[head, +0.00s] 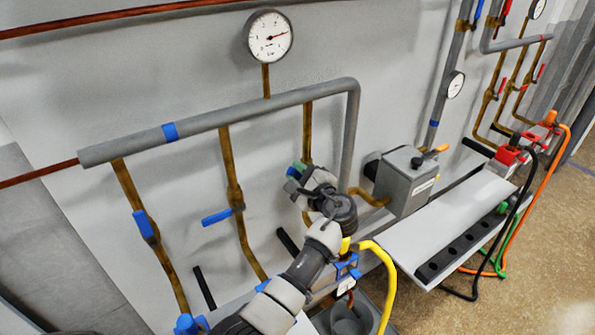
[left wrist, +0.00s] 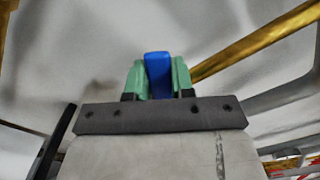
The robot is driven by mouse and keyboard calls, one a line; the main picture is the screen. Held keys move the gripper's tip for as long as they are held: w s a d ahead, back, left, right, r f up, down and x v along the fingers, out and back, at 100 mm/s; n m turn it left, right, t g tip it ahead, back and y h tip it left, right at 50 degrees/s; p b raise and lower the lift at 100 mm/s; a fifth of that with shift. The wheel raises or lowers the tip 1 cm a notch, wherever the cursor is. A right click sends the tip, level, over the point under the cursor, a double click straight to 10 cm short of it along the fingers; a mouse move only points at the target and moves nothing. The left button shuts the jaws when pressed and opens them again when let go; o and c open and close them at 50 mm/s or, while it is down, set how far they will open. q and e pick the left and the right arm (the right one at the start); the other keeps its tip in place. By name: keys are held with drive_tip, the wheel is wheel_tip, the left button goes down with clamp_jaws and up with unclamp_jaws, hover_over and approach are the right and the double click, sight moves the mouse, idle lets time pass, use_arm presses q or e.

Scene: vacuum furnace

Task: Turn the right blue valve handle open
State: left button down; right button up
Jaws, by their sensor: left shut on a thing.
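The right blue valve handle (left wrist: 158,75) shows in the left wrist view between the green fingertips of my left gripper (left wrist: 158,80), which is shut on it. In the head view my left gripper (head: 297,171) is at the right brass pipe (head: 307,130), and only a little blue shows at its tips. The gripper and wrist hide the valve body and most of the handle there. My right gripper is not in view.
A middle blue handle (head: 217,216) sticks out sideways from its brass pipe. A left blue handle (head: 144,226) lies along its pipe. A grey pipe (head: 230,118) runs above, with a gauge (head: 269,37). A grey box (head: 405,182) and a yellow hose (head: 386,275) are close on the right.

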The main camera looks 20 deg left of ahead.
use_arm(q)
drive_tip(key=shift+a+r, duration=0.15)
drive_tip(key=shift+r, duration=0.05)
drive_tip(key=c, duration=1.4)
unclamp_jaws()
drive_tip(key=o, duration=0.4)
drive_tip(key=shift+w+a+f, duration=0.1)
drive_tip(key=shift+a+f, duration=0.05)
drive_tip(key=shift+o, duration=0.2)
